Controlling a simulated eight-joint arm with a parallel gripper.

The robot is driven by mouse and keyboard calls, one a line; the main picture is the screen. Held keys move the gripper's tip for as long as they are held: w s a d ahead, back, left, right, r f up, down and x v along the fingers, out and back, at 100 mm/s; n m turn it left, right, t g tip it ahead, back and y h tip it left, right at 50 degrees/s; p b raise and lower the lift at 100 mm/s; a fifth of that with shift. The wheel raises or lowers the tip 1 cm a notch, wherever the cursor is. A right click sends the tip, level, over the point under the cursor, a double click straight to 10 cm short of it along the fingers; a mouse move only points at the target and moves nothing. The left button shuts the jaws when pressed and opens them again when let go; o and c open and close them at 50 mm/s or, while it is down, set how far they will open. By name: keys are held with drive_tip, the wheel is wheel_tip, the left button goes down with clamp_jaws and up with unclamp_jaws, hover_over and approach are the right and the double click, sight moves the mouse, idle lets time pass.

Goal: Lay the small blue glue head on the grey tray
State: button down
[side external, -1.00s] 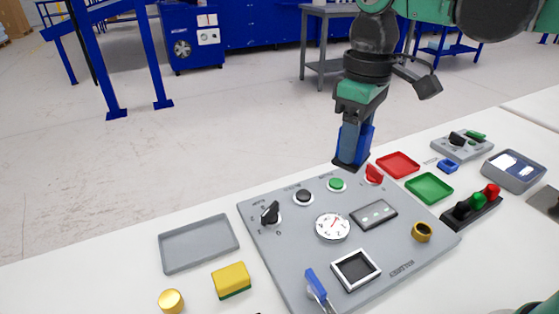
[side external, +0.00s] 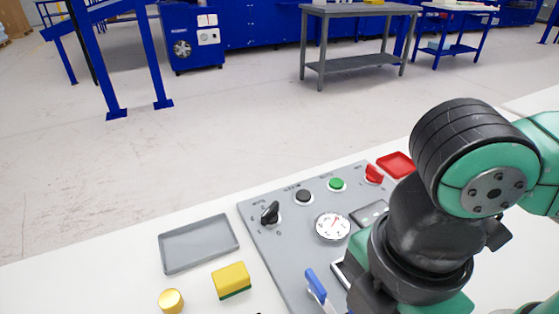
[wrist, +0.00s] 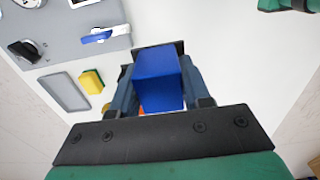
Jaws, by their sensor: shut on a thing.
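My gripper (wrist: 155,62) is shut on a blue block (wrist: 158,82), the glue head, in the wrist view. It is held above the white table. The grey tray (side external: 199,243) lies flat and empty at the left of the table in the side view. It also shows in the wrist view (wrist: 64,92), left of the gripper and apart from it. In the side view my arm covers the lower right, and the gripper and glue head are not visible there.
A yellow and green sponge (side external: 231,281) and a gold knob (side external: 171,301) sit in front of the tray. The grey control panel (side external: 296,237) with a blue-handled switch (side external: 316,285) lies to its right. A red tray (side external: 395,164) is at the back.

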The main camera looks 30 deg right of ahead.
wheel_tip(320, 180, down, 13)
drive_tip(key=shift+f, duration=0.1)
idle(0.7)
drive_tip(key=shift+f, duration=0.15)
drive_tip(key=shift+c, duration=2.1)
unclamp_jaws()
